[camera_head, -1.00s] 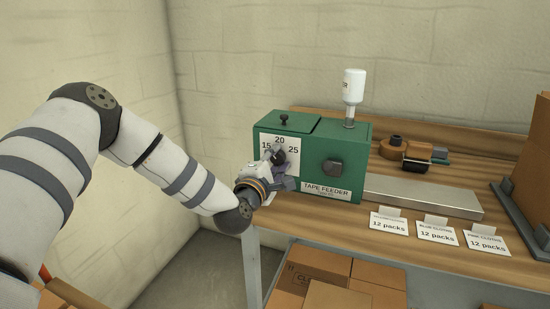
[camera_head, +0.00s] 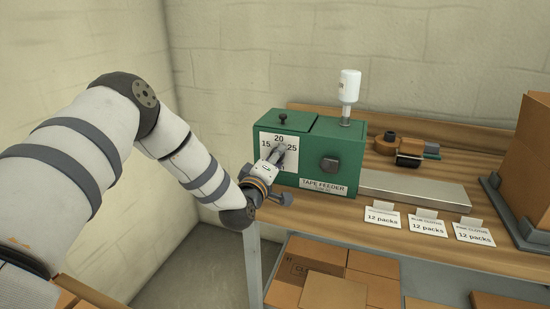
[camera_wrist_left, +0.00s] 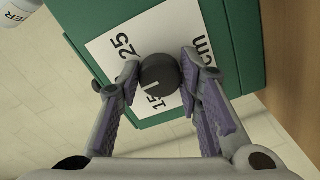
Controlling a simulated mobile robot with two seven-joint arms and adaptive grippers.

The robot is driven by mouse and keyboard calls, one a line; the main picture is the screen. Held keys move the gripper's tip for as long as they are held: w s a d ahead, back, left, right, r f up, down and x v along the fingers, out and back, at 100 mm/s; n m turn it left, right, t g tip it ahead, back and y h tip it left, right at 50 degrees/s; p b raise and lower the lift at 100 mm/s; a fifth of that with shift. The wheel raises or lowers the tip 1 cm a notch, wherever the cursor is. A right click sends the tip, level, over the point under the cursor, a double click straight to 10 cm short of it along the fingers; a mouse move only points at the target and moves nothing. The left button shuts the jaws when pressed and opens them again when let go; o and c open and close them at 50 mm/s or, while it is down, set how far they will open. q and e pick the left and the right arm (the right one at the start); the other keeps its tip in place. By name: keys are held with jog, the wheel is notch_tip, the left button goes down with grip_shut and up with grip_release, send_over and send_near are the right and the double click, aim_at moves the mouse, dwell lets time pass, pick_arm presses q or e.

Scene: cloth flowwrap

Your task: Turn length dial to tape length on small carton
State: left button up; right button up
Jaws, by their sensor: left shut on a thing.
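The green tape feeder (camera_head: 310,139) stands at the left end of the bench. Its white dial plate (camera_head: 265,139) reads 15, 20 and 25. My left gripper (camera_head: 280,157) is at the plate, shut on the dark length dial; in the left wrist view the dial (camera_wrist_left: 160,72) sits between the two fingertips. A white mark on the dial points toward the side of the printed 15; the exact setting is hard to read, and the 20 is hidden there. Which carton is the small one cannot be told. My right gripper is out of view.
A dark knob (camera_head: 330,164) and a white bottle (camera_head: 349,86) are on the feeder. A metal plate (camera_head: 415,190) runs right from it. Cards (camera_head: 427,227) line the bench front. A tape dispenser (camera_head: 408,150) lies behind; brown cartons (camera_head: 334,292) are below, others at right.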

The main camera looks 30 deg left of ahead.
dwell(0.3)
pick_arm(q)
jog(key=o, duration=1.2)
jog(key=shift+c, duration=0.2)
jog(key=v, duration=1.2)
